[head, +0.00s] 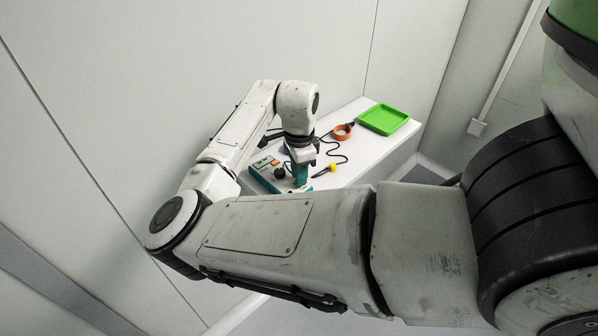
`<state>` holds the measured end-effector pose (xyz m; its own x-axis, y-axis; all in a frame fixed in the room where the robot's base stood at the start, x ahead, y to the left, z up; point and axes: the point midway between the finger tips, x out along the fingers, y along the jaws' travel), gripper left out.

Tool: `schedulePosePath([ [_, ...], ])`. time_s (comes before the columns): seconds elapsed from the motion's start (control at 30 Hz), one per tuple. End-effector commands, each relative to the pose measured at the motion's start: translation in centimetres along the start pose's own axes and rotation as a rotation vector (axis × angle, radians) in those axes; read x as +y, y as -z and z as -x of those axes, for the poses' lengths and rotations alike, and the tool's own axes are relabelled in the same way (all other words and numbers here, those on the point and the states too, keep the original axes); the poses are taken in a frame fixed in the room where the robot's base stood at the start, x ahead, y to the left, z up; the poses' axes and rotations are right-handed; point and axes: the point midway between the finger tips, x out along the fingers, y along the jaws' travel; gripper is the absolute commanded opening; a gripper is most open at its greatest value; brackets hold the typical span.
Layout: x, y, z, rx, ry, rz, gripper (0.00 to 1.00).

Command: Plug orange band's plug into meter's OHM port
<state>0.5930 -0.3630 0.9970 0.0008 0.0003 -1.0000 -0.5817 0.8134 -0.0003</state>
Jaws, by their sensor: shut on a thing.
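The meter (268,173) is a teal-edged box with a grey face, a dark knob and an orange-red patch. It lies on the white table, left of and below my gripper. The orange band (343,131) is a ring lying further back to the right. A thin black lead runs from near it towards my gripper. My gripper (301,171) points down at the right end of the meter. It is shut on a small teal piece, partly hidden, and I cannot tell whether this is the band's plug. The OHM port cannot be made out.
A green tray (384,119) sits at the table's far right end. A small yellow piece (333,168) with black lead lies right of my gripper. The white table (376,150) has bare room in front of the tray. A plain wall stands behind.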

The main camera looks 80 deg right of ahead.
Motion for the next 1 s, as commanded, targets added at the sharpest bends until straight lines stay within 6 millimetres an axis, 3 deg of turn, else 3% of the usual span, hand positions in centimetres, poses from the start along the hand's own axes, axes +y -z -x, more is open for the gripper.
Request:
schedulePosePath([
  [0.53, 0.03, 0.03, -0.39, 0.001, -0.001, 0.0, 0.0],
  [0.57, 0.02, 0.02, -0.38, 0.001, -0.001, 0.0, 0.24],
  [0.6, 0.02, 0.02, -0.38, 0.001, -0.001, 0.0, 0.28],
  [0.87, 0.01, 0.01, -0.37, 0.0, 0.0, 0.0, 0.52],
  [1.0, 0.01, 0.01, -0.37, 0.0, 0.0, 0.0, 0.52],
])
